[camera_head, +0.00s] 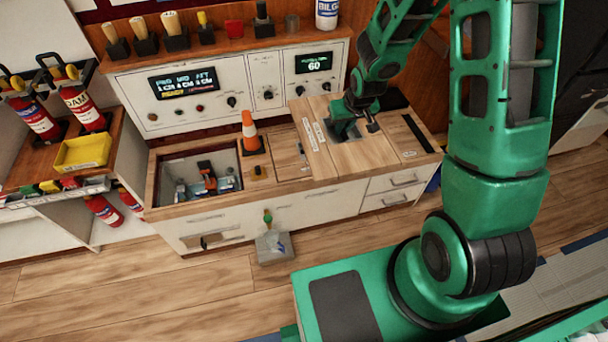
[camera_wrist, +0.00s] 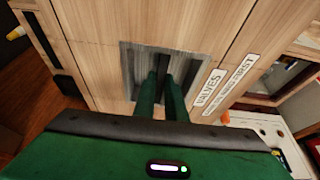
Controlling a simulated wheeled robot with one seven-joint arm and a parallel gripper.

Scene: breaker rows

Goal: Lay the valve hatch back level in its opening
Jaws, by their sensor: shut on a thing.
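The valve hatch (camera_head: 322,150) is a pale wooden panel in the right half of the counter, with white label strips and a grey metal grip plate (camera_head: 346,131). In the wrist view the hatch (camera_wrist: 95,60) fills most of the picture, and a label reading "VALVES" (camera_wrist: 209,88) lies beside the plate (camera_wrist: 130,60). My gripper (camera_head: 358,122) is over the plate. In the wrist view its two green fingers (camera_wrist: 164,80) are close together and shut on the grip in the plate. The fingers and arm hide part of the plate.
An orange cone (camera_head: 250,133) stands on the counter left of the hatch. Further left is an open bay (camera_head: 172,168) with an orange and black item (camera_head: 207,178) inside. A control panel (camera_head: 230,86) rises behind the counter. A grey box (camera_head: 274,246) stands on the floor in front.

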